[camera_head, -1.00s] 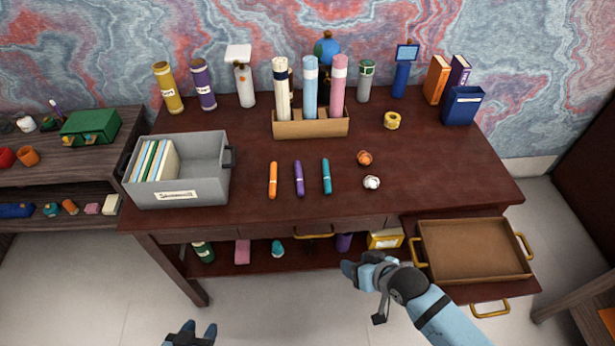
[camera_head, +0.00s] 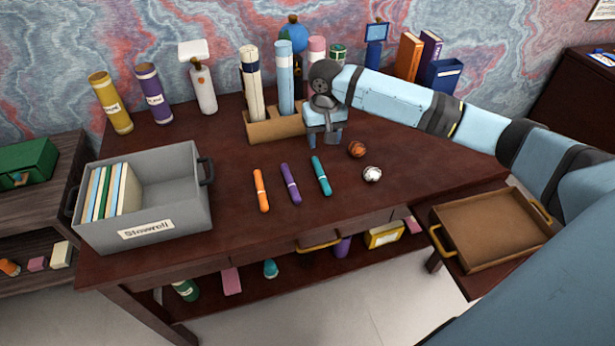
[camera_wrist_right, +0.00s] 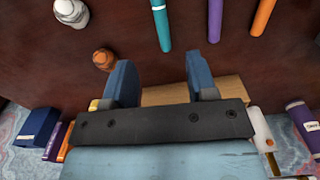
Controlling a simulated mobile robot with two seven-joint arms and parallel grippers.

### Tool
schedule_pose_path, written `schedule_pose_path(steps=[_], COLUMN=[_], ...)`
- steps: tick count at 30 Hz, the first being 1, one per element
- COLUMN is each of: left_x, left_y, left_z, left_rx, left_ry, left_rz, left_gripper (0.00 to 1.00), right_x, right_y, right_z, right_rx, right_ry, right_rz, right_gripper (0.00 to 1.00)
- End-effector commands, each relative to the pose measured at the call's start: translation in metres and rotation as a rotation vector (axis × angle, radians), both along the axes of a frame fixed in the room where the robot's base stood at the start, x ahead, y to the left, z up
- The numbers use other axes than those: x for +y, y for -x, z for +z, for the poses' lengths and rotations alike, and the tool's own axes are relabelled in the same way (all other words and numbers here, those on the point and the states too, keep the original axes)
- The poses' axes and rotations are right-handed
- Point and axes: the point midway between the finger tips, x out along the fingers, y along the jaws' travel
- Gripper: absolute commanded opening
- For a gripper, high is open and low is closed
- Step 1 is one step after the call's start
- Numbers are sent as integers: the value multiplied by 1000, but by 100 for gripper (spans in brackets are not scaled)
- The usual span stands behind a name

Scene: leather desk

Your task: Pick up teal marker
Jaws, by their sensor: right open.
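The teal marker (camera_head: 321,176) lies on the dark desk, the rightmost of three markers in a row. It also shows at the top of the right wrist view (camera_wrist_right: 161,24). The purple marker (camera_head: 290,184) and the orange marker (camera_head: 261,190) lie to its left. My right gripper (camera_head: 325,138) is above the desk behind the teal marker, pointing down, with its fingers apart. In the right wrist view the open fingers (camera_wrist_right: 163,82) are empty, and the teal marker is apart from them. My left gripper is out of view.
A grey bin (camera_head: 183,232) with folders stands at left. A cardboard holder (camera_head: 262,128) with rolled tubes is behind the markers, beside my right gripper. Two crumpled balls, brown (camera_head: 356,149) and white (camera_head: 372,174), lie right of the teal marker. A brown tray (camera_head: 492,228) is at right.

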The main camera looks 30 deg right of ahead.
Motion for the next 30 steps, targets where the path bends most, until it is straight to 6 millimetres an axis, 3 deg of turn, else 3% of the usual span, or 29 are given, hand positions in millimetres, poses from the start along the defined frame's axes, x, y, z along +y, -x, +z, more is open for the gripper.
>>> schedule_pose_path(steps=[10,30], left_x=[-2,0], left_y=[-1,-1], left_z=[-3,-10], left_rx=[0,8], left_ry=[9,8], left_rz=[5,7], left_gripper=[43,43], right_x=[0,0], right_y=[0,0], right_z=[-65,-134], right_rx=[2,-1], right_ry=[0,0], right_rz=[0,2], right_gripper=[52,52])
